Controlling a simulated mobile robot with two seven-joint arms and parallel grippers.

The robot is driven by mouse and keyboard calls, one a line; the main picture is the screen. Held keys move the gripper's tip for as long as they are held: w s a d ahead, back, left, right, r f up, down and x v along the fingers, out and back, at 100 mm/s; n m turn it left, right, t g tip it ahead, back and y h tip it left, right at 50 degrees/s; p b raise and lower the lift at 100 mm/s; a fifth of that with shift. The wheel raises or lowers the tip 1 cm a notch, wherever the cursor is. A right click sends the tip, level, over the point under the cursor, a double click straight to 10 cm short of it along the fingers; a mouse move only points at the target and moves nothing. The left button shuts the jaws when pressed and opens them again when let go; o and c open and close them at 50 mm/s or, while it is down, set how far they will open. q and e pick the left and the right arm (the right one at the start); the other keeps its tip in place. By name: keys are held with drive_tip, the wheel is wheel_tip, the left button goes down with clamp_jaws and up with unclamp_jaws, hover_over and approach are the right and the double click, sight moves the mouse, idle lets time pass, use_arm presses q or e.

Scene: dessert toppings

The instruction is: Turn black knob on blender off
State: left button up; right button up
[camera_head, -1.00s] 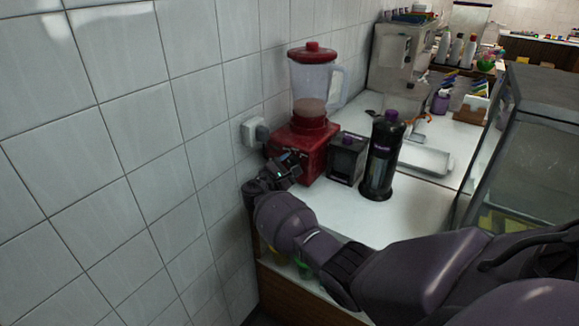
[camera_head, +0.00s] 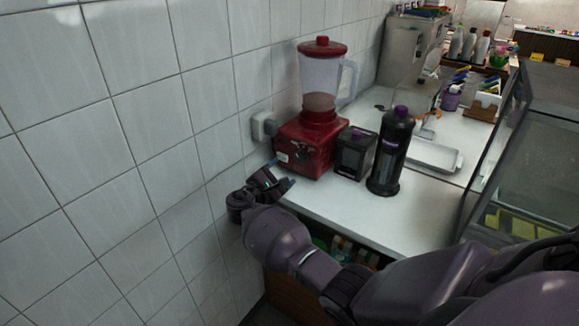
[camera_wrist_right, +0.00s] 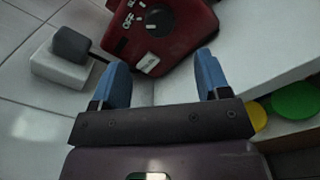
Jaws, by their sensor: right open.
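The red blender (camera_head: 308,146) stands on the white counter against the tiled wall, with a red lid and a clear jug holding some brownish contents. In the right wrist view, its red base (camera_wrist_right: 185,38) carries a round black knob (camera_wrist_right: 159,21) with white markings and a label beside it. I cannot tell exactly which marking the knob points at. My right gripper (camera_head: 280,175) is just in front of the blender base, apart from it. Its two blue fingers (camera_wrist_right: 162,72) are spread and empty, with the knob beyond the gap between them. My left gripper is not in view.
A wall socket with a plug (camera_head: 264,127) is left of the blender. A small black box (camera_head: 355,155) and a tall black bottle (camera_head: 391,150) stand to its right. A glass case (camera_head: 535,150) is at the right. The counter's front (camera_head: 350,208) is clear.

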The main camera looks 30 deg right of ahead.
drive_tip(key=shift+v, duration=1.05)
drive_tip(key=w+a+m+t+y, duration=0.3)
drive_tip(key=w+a+t+y, duration=0.2)
drive_tip(key=a+y, duration=0.15)
drive_tip(key=s+a+f+m+t+y, duration=0.2)
drive_tip(key=s+a+f+m+y, duration=0.15)
drive_tip(key=s+y, duration=0.4)
drive_tip(key=s+d+f+m+g, duration=0.1)
drive_tip(key=s+f, duration=0.3)
drive_tip(key=s, duration=0.7)
drive_tip(key=s+d+f+m+y, duration=0.1)
drive_tip(key=s+f+m, duration=0.2)
drive_tip(key=s, duration=0.8)
drive_tip(key=s+d+f+m+g+y, duration=0.1)
drive_tip(key=s+d+f+m, duration=0.1)
drive_tip(key=s+f, duration=0.4)
drive_tip(key=s+m, duration=0.1)
drive_tip(key=s, duration=0.4)
drive_tip(key=shift+g, duration=0.3)
